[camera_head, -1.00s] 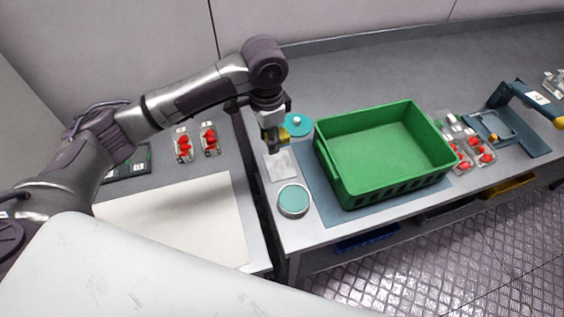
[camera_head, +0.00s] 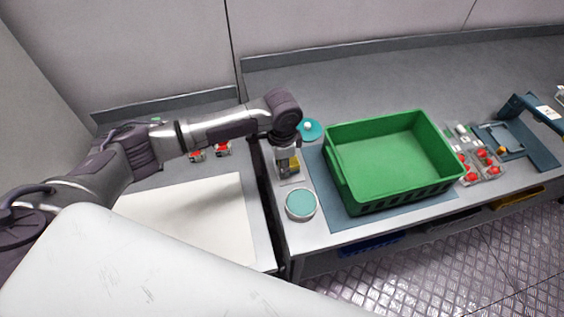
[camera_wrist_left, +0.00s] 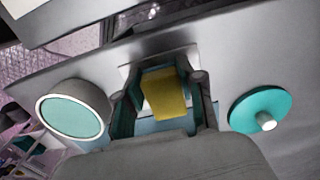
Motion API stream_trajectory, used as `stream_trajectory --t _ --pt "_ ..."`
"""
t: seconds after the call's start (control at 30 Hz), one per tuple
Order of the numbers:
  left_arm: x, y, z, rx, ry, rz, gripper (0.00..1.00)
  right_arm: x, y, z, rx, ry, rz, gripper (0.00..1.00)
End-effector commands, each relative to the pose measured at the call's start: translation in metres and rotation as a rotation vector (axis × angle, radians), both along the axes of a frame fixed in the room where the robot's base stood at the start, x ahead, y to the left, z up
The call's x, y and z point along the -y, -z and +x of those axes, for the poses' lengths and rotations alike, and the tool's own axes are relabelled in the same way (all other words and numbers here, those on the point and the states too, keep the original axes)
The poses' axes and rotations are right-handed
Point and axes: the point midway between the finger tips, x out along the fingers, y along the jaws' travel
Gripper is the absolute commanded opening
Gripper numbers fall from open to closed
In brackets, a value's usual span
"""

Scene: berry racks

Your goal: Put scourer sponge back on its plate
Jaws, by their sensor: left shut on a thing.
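The scourer sponge is yellow and sits between the fingers of my left gripper (camera_head: 288,172), which is shut on it. In the left wrist view the sponge (camera_wrist_left: 163,93) shows large between the fingers. The plate (camera_head: 284,181) is pale and flat, lying on the table beneath the gripper and partly hidden by it. In the left wrist view the plate (camera_wrist_left: 126,72) shows around and behind the sponge. The sponge is over or at the plate; I cannot tell whether they touch. My right gripper is not in view.
A round teal-topped tub (camera_head: 301,205) stands in front of the plate. A teal disc with a white knob (camera_head: 309,130) lies behind it. A green crate (camera_head: 341,183) stands close on the right, with several berry punnets (camera_head: 481,163) beyond. A white board (camera_head: 195,215) lies on the left table.

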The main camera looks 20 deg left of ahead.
Motion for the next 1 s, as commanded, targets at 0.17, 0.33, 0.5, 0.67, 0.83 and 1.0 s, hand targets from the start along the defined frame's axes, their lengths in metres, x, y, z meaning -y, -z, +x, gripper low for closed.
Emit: stream_trajectory --t 0.17,0.33,0.5,0.67,0.83,1.0 --pt "0.0 0.001 0.0 -0.001 0.0 -0.001 0.11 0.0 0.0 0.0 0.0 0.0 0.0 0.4" --pt "0.0 0.003 0.0 0.0 0.0 0.0 0.52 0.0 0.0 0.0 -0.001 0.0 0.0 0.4" --pt "0.0 0.003 0.0 0.0 0.0 0.0 0.64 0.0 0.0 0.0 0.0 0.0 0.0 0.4" --pt "0.0 0.002 0.0 0.0 0.0 0.0 0.64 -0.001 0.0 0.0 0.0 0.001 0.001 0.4" --pt "0.0 -0.007 0.001 0.001 0.001 -0.002 0.64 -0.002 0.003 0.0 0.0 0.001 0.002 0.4" --pt "0.0 -0.038 0.001 0.005 0.001 -0.002 0.64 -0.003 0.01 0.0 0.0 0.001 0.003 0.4"
